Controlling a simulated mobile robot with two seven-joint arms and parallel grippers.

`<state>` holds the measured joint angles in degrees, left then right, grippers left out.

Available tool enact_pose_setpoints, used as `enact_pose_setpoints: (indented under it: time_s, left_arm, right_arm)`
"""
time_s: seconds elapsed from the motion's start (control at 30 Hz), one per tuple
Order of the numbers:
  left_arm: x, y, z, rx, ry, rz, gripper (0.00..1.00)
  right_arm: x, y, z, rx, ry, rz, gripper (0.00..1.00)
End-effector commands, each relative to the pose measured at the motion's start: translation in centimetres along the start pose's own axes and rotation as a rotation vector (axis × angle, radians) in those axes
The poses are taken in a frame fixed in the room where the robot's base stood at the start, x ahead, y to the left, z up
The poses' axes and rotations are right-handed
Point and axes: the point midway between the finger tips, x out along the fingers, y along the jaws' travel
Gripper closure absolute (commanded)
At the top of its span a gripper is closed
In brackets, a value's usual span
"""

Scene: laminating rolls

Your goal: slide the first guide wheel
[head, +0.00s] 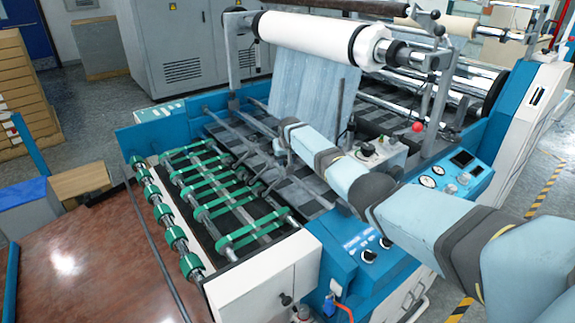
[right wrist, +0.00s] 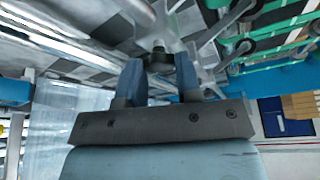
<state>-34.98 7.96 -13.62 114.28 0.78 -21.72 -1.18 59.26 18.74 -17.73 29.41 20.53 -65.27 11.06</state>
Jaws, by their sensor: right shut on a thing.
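My right arm reaches in from the right over the laminating machine, and its gripper (head: 280,147) is down at the rods behind the green belts, small and partly hidden by my wrist. In the right wrist view the two blue-grey fingers of the right gripper (right wrist: 158,75) are shut on a dark round knob (right wrist: 159,60) on a grey metal bracket, which seems to be the first guide wheel. Other dark guide wheels (right wrist: 243,47) on grey arms show to the right in that view. My left gripper is not in view.
Green belts on rollers (head: 205,195) lie in front of the rods. A white film roll (head: 318,38) hangs above, with a film sheet (head: 310,95) running down from it. A brown table (head: 95,265) is at lower left.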

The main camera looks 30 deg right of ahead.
Motion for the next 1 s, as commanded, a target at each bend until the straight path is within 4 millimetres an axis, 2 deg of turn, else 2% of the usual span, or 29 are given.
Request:
enact_pose_setpoints:
  time_s: [0.17, 0.2, 0.3, 0.67, 0.87, 1.0]
  left_arm:
    - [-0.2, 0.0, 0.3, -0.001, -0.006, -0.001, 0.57]
    - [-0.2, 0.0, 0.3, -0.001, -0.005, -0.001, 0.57]
    - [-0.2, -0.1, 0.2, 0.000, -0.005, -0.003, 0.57]
    - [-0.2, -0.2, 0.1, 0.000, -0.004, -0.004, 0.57]
    - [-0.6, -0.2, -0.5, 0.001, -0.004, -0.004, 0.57]
    - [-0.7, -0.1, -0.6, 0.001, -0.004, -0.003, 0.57]
  right_arm:
    - [0.0, 0.1, 0.1, 0.000, -0.003, 0.001, 1.00]
    - [0.0, 0.1, 0.1, 0.000, -0.003, 0.001, 0.61]
    - [0.0, 0.1, 0.1, 0.000, -0.003, 0.001, 0.42]
    - [-0.4, 0.0, 0.0, 0.000, 0.000, 0.000, 0.42]
    - [-2.7, 0.1, 0.0, -0.001, 0.001, 0.001, 0.42]
    - [-5.4, 0.1, 0.0, -0.002, 0.002, 0.000, 0.42]
